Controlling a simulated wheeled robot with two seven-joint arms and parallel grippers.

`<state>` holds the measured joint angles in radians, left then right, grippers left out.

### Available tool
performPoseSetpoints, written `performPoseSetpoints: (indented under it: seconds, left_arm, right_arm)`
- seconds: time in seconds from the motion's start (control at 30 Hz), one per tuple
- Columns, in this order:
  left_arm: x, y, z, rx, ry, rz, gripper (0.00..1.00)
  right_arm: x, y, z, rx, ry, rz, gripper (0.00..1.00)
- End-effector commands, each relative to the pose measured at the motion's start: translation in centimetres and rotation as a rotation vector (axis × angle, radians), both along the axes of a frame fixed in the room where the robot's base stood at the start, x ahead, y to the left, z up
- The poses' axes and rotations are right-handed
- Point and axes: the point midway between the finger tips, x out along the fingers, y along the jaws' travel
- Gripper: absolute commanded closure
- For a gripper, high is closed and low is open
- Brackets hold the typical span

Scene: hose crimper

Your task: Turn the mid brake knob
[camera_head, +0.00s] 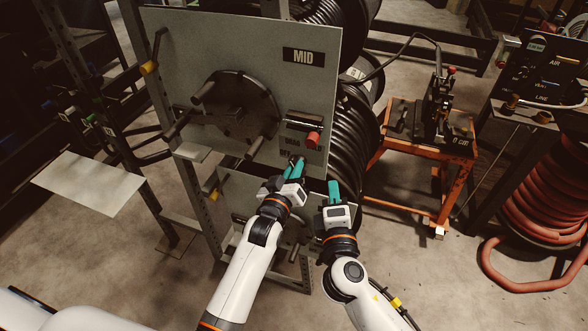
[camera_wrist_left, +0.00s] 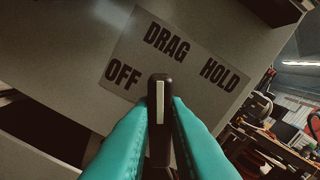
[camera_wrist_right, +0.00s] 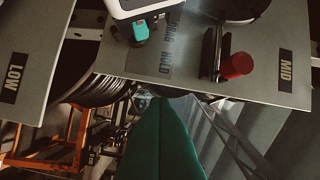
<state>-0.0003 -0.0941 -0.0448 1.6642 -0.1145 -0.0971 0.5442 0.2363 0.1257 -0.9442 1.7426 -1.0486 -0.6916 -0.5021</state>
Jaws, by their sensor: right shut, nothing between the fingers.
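The mid brake knob (camera_wrist_left: 158,105) is a black bar with a white line, on the panel marked MID (camera_head: 303,56). In the left wrist view its line points up toward DRAG, between OFF and HOLD. My left gripper (camera_head: 296,166) has one teal finger on each side of the knob, closed against it. The knob is mostly hidden in the head view. My right gripper (camera_head: 333,190) is shut and empty, lower and to the right of the left one. Its teal fingers (camera_wrist_right: 165,140) show in the right wrist view, apart from the panel.
A red-tipped handle (camera_head: 313,139) sticks out just above the knob. A hub with pegs (camera_head: 236,110) is to the left. A hose reel (camera_head: 352,140) stands behind the panel. An orange cart (camera_head: 374,157) is at right. A LOW panel (camera_wrist_right: 22,60) is close to my right gripper.

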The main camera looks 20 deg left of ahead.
Motion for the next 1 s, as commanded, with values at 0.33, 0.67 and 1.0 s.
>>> performPoseSetpoints:
  seconds: [0.33, 0.67, 1.0]
  left_arm:
    - [0.0, 0.0, 0.1, 0.059, -0.002, 0.000, 1.00]
    - [0.0, -0.1, 0.2, 0.299, -0.010, 0.000, 1.00]
    - [0.0, -0.3, 0.2, 0.623, -0.022, 0.000, 1.00]
  right_arm:
    - [0.0, 0.0, 0.3, 0.000, 0.000, 0.000, 1.00]
    - [0.0, 0.0, 1.1, 0.000, 0.000, 0.000, 1.00]
    - [0.0, 0.0, 1.6, 0.000, 0.000, 0.000, 1.00]
